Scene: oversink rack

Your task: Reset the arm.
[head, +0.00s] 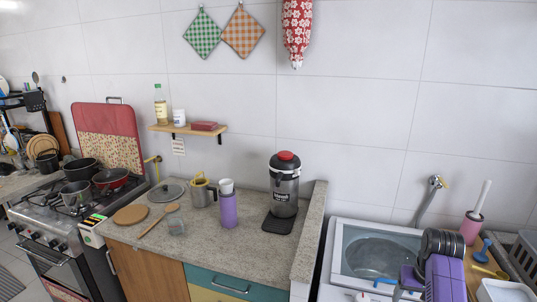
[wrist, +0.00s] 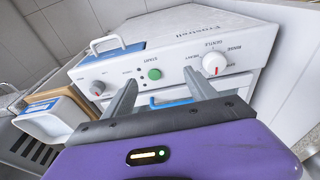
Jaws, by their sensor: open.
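My gripper (wrist: 161,82) is open in the wrist view, with its two grey fingers apart and nothing held between them. The button shows between the fingers; I cannot tell whether a finger touches the panel. In the head view my purple and black arm (head: 445,278) is at the lower right, in front of the washing machine (head: 340,250). The fingertips are not clear there.
A stone counter (head: 250,255) with a coffee maker (head: 285,185), purple bottle (head: 228,208) and pots lies left of the machine, behind a raised stone edge (head: 308,235). A tap (head: 430,200) and a pink brush holder (head: 471,228) stand behind my arm. A white container (wrist: 50,122) is at left in the wrist view.

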